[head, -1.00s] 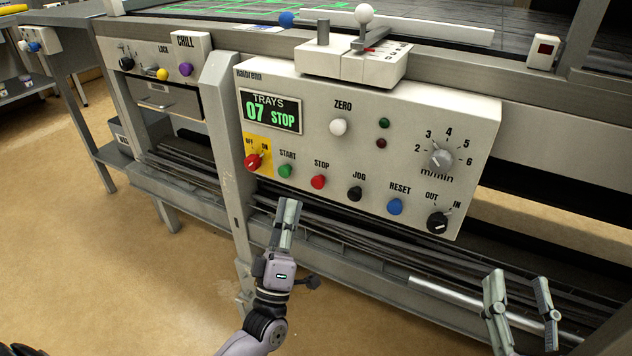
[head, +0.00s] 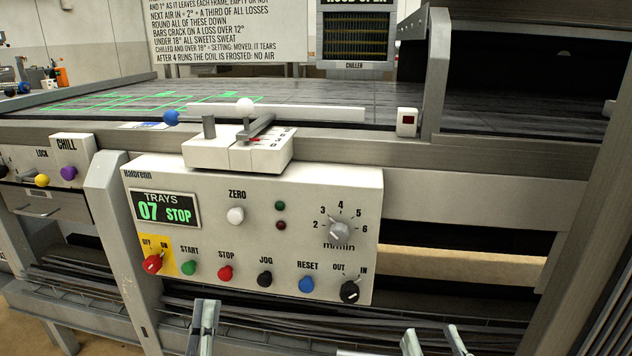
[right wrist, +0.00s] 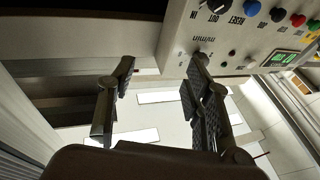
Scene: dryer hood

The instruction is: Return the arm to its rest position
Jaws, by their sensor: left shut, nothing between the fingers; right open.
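My left gripper (head: 203,328) is at the bottom of the head view, below the control panel (head: 300,190). Its fingers are together and hold nothing. My right gripper (head: 437,343) is at the bottom edge, right of the left one and below the panel's lower right corner. Its two fingers stand apart and empty. They also show spread in the right wrist view (right wrist: 155,105), with the panel (right wrist: 228,45) beyond them at the upper right. Neither gripper is seen touching a control. Most of both arms lies outside the head view.
The panel has a display (head: 165,208) reading TRAYS 07 STOP, a red switch (head: 152,263), and several buttons. A lever box (head: 215,155) sits above it. The conveyor (head: 330,95) runs behind. A grey post (head: 120,240) stands left, a frame post (head: 585,230) right.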

